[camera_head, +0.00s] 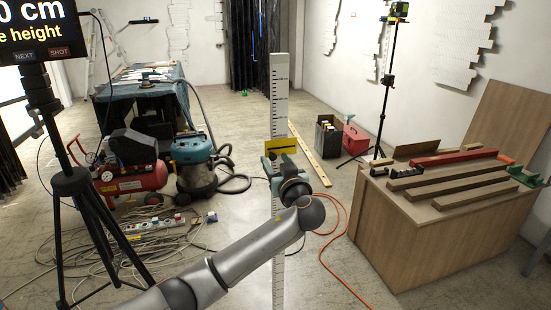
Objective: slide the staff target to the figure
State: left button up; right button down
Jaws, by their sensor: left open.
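A white graduated staff (280,90) stands upright in the middle of the head view and runs down behind my arm. The staff target, a small yellow plate with a dark mark (281,147), sits on the staff below its middle markings. My left gripper (272,166) is just below the target, in front of or around the staff; I cannot tell whether it touches the target. It is open, with its fingers small and partly hidden by my wrist. A display (38,30) at the upper left is cut off and reads "0 cm" and "e height". My right gripper is not in view.
A wooden bench (385,235) with bars stands at the right. A tripod with a laser device (398,10) stands behind it. A red compressor (130,182), a vacuum (193,165) and loose cables (150,240) lie at the left. An orange hose (345,215) crosses the floor.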

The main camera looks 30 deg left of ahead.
pick_arm(q)
jog(key=shift+w+a, duration=0.2)
grip_shut()
dwell(0.4)
dwell(1.0)
